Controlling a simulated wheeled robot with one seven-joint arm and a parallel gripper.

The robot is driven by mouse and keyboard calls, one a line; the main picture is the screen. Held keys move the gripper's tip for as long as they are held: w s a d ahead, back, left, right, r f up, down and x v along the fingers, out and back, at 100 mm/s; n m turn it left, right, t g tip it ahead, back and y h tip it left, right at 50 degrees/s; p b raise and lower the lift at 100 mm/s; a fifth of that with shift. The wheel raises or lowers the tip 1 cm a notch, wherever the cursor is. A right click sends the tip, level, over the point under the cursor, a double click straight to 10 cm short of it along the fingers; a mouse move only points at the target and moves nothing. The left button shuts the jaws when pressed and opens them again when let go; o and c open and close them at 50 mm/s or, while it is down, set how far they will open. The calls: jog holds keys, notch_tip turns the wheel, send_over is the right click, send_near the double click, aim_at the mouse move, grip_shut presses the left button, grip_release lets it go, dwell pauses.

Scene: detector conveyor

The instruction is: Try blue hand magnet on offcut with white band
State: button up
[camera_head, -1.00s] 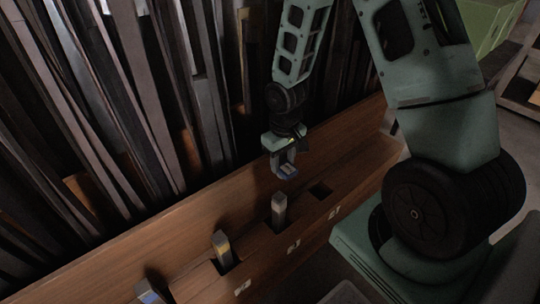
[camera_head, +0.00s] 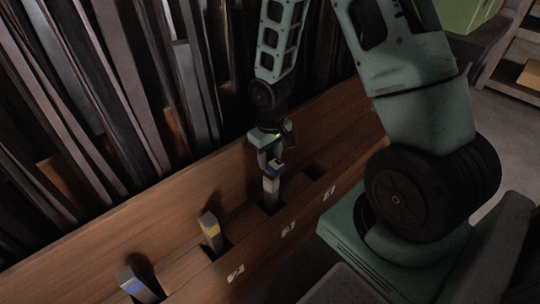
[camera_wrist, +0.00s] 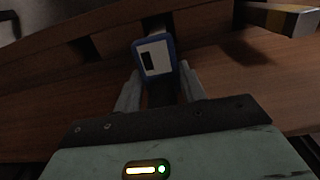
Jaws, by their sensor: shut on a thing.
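My gripper (camera_head: 272,160) is shut on the blue hand magnet (camera_head: 275,168), which shows in the wrist view (camera_wrist: 168,47) as a blue rim around a pale face with a dark mark. A grey offcut (camera_head: 270,191) stands upright in a slot directly below the magnet. Its upper part looks pale, but the white band is hard to make out. The magnet is at the offcut's top end; I cannot tell whether they touch. In the wrist view the magnet and gripper hide most of this offcut.
The wooden rack (camera_head: 180,225) holds an offcut with a yellow band (camera_head: 210,230) and one with a blue band (camera_head: 134,284), both to the left. A slot on the right (camera_head: 315,171) looks empty. Many long bars (camera_head: 100,110) lean behind the rack.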

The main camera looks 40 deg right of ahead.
jog(key=shift+f+b, duration=0.55)
jog(key=shift+f, duration=0.5)
dwell(0.8)
jog(key=shift+r, duration=0.2)
dwell(0.4)
jog(key=shift+r+p, duration=4.9)
jog(key=shift+p, duration=0.05)
